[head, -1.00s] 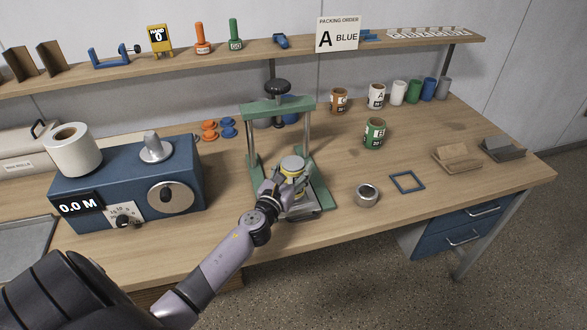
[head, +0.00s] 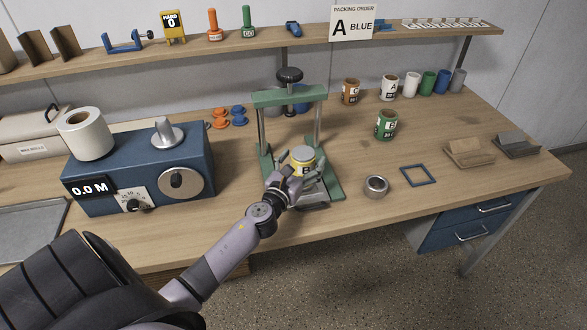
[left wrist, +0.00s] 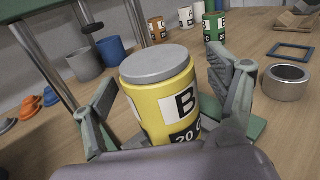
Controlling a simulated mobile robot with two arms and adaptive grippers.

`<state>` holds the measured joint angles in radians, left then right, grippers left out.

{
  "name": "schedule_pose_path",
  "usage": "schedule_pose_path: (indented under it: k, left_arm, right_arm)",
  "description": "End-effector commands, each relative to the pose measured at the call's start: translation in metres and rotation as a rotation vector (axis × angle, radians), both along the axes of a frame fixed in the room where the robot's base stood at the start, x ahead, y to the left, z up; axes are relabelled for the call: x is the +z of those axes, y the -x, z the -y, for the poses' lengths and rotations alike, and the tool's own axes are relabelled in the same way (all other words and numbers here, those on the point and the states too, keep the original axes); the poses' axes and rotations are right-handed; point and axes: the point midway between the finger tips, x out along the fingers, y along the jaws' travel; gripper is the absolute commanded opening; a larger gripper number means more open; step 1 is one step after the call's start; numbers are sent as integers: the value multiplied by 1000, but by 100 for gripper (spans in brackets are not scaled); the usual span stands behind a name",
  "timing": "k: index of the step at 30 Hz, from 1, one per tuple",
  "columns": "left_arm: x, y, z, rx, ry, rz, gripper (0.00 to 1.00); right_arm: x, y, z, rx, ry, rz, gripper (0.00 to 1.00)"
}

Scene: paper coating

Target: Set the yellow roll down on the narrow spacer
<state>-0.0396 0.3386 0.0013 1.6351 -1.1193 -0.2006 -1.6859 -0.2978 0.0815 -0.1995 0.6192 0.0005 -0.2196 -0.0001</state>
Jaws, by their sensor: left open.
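The yellow roll (head: 305,163) has a grey top and a label with a B, and stands roughly upright in the green press (head: 332,182). It shows large in the left wrist view (left wrist: 160,95). My left gripper (head: 290,178) is at its near side. In the left wrist view the fingers (left wrist: 166,100) are spread, one on each side of the roll, with a gap visible at the right. The roll's bottom is hidden, so I cannot tell what it rests on. I cannot pick out the narrow spacer under it. My right gripper is not in view.
The press posts and top bar (head: 289,96) stand just behind the roll. A silver ring-shaped tin (head: 376,187) and a blue square frame (head: 418,175) lie to the right. A blue machine (head: 140,175) stands to the left.

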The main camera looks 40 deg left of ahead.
Motion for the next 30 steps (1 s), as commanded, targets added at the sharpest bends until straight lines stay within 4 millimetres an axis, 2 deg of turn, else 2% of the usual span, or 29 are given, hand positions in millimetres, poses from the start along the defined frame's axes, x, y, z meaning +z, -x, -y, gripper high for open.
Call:
schedule_pose_path:
  k: [9, 15, 19, 26, 28, 30]
  left_arm:
    - [-1, 64, 12, 0, 2, -4, 80]
    - [-1, 95, 17, 2, 2, -2, 80]
    - [0, 104, 19, 0, 1, -1, 80]
    - [1, 107, 19, 2, 4, 1, 80]
    - [2, 109, 18, 17, 47, 9, 80]
    - [4, 114, 15, 61, 168, 29, 80]
  right_arm:
    - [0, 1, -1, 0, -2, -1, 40]
    - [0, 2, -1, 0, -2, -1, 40]
    - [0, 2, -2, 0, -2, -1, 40]
    - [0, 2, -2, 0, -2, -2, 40]
    - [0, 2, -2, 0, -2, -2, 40]
    - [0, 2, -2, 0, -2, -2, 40]
